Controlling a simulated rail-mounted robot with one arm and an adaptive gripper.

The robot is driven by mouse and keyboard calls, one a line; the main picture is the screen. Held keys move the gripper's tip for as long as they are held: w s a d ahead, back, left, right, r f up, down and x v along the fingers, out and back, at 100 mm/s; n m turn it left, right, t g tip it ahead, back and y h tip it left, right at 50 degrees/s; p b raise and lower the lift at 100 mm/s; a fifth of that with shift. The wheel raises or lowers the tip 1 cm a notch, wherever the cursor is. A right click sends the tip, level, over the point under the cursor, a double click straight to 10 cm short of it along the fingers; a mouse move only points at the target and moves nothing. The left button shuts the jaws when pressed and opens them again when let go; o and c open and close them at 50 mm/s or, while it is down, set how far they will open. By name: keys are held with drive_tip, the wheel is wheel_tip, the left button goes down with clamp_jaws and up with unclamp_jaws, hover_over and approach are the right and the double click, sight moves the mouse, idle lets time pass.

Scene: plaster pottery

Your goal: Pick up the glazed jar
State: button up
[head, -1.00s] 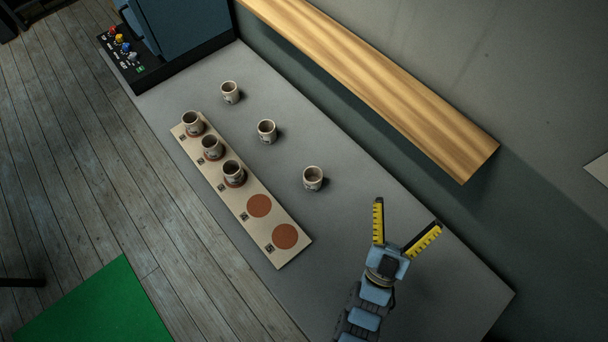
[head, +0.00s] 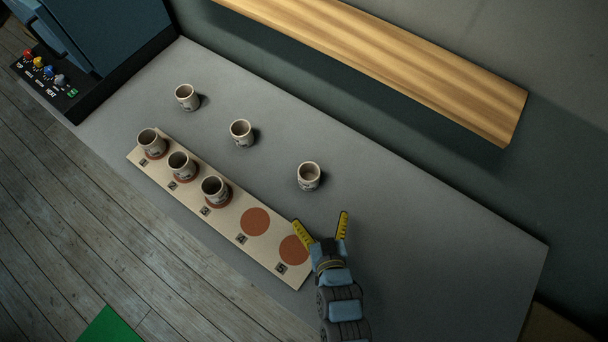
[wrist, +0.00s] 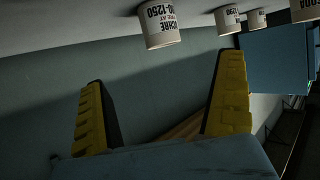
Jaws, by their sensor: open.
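Several small cream jars with printed labels are in view, and I cannot tell which is glazed. Three stand loose on the grey counter: a near jar (head: 309,177), a middle jar (head: 241,134) and a far jar (head: 187,98). Three more, a first (head: 152,144), a second (head: 182,166) and a third (head: 215,191), stand on brown discs of a pale board (head: 222,226). My gripper (head: 320,226) is open and empty, just short of the near jar.
Two brown discs, one (head: 255,221) and another (head: 294,249), are bare at the board's right end, close to my gripper. A wooden shelf (head: 390,62) runs along the wall. A blue kiln-like box (head: 105,40) stands at left. The grey counter (head: 430,240) is clear to the right.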

drive_tip(key=w, duration=0.1)
drive_tip(key=b, duration=0.2)
approach(307, 167)
drive_tip(key=shift+w+d+f, duration=0.2)
drive_tip(key=shift+w+f, duration=0.15)
drive_tip(key=shift+f, duration=0.05)
drive_tip(key=shift+w+a+f, duration=0.15)
drive_tip(key=shift+w+f, duration=0.15)
drive_tip(key=shift+w, duration=0.2)
drive_tip(key=shift+r+x, duration=0.2)
drive_tip(key=shift+x, duration=2.35)
drive_tip(key=shift+a, duration=0.15)
drive_tip(key=c, duration=1.3)
drive_tip(key=shift+c, duration=0.2)
